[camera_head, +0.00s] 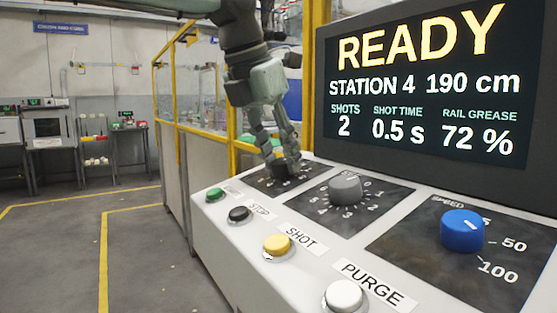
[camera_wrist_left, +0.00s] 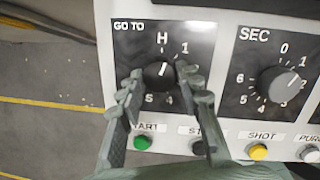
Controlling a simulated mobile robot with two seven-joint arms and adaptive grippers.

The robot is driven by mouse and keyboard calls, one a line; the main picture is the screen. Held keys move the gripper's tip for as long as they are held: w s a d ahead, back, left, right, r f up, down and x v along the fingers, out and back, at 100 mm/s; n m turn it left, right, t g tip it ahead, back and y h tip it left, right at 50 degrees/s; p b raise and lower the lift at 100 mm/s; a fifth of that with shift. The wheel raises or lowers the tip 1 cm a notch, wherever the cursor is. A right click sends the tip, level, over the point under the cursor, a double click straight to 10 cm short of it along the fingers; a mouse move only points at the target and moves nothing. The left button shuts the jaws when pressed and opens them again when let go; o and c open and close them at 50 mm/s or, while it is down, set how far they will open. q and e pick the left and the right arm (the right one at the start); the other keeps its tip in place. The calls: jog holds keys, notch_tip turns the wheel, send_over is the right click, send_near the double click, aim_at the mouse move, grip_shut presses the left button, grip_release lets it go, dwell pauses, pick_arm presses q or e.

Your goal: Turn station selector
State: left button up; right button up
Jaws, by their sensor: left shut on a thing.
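The station selector is a black knob (camera_wrist_left: 158,75) on a dark plate marked GO TO, with H, 1, 4 and S readable around it. Its white mark points up and slightly right, between H and 1. My left gripper (camera_wrist_left: 153,77) is shut on this knob, with one finger on each side. In the head view my left gripper (camera_head: 283,168) reaches down onto the selector knob (camera_head: 281,172) and partly hides it. The display screen (camera_head: 425,80) reads READY, STATION 4, 190 cm. My right gripper is not in view.
A grey SEC knob (camera_head: 346,188) and a blue SPEED knob (camera_head: 462,230) sit to the right. Green (camera_head: 215,194), black (camera_head: 238,214), yellow (camera_head: 277,246) and white (camera_head: 344,296) buttons line the front. A yellow-framed fence (camera_head: 200,90) stands behind. Floor at left is clear.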

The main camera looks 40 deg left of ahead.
pick_arm(q)
jog(key=shift+n+y+b, duration=0.3)
jog(key=shift+n, duration=1.4)
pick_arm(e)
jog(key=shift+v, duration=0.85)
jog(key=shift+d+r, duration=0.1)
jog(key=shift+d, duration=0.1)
pick_arm(q)
jog(key=o, duration=1.2)
jog(key=shift+c, duration=0.2)
jog(key=shift+r, duration=0.1)
jog(key=v, duration=1.2)
jog(key=shift+w, duration=0.2)
jog(key=shift+s+d, duration=0.1)
